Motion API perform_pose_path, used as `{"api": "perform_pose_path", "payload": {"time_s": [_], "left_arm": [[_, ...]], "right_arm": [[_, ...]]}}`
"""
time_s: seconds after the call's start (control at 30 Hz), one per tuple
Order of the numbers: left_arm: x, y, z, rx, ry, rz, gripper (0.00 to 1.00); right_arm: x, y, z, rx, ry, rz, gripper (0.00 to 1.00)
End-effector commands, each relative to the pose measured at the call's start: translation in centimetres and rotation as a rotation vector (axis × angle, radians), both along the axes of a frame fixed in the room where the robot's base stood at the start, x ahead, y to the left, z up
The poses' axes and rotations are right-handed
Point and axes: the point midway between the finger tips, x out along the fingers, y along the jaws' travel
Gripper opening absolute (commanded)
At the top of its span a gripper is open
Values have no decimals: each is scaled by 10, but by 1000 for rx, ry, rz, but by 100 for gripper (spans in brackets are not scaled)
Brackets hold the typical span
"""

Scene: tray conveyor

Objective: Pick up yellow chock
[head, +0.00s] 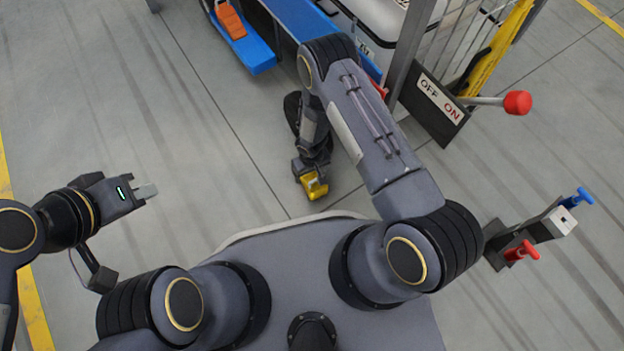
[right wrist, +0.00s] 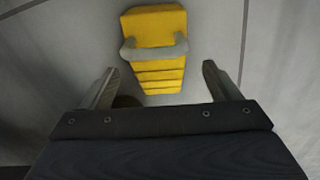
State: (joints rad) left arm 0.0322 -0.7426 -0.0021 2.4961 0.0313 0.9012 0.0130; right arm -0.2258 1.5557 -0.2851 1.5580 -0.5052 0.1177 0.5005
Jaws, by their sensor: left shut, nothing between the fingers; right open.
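The yellow chock (head: 315,187) is on the floor in the head view, partly hidden by my right gripper. In the right wrist view the chock (right wrist: 155,50) shows ribbed steps and a grey handle (right wrist: 153,50) across it. My right gripper (head: 310,175) is low over the chock in the head view. In the right wrist view my right gripper (right wrist: 157,85) is open, with its fingers apart and the chock ahead of and between them. Nothing is visibly held. My left gripper (head: 147,191) is shut and empty at the left, far from the chock.
A blue conveyor (head: 300,18) and a blue tray (head: 250,52) with an orange item (head: 230,20) stand at the top. An OFF/ON panel (head: 436,100) with a red-knobbed lever (head: 517,102) is at right. A post with red and blue handles (head: 545,232) stands lower right. Floor left of the chock is clear.

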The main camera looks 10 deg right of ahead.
Motion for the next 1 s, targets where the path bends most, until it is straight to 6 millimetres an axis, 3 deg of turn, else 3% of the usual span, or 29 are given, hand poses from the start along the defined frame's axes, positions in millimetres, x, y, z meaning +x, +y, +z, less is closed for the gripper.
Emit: {"api": "perform_pose_path", "payload": {"time_s": [0.4,0.67,1.0], "left_arm": [[0,0,-36,0,0,0,0],[0,0,-35,0,0,0,0],[0,0,-35,0,0,0,0]], "right_arm": [[-2,-2,-55,0,1,-1,84],[-1,-2,-56,0,0,-1,84],[-2,-3,-56,0,1,-1,39]]}}
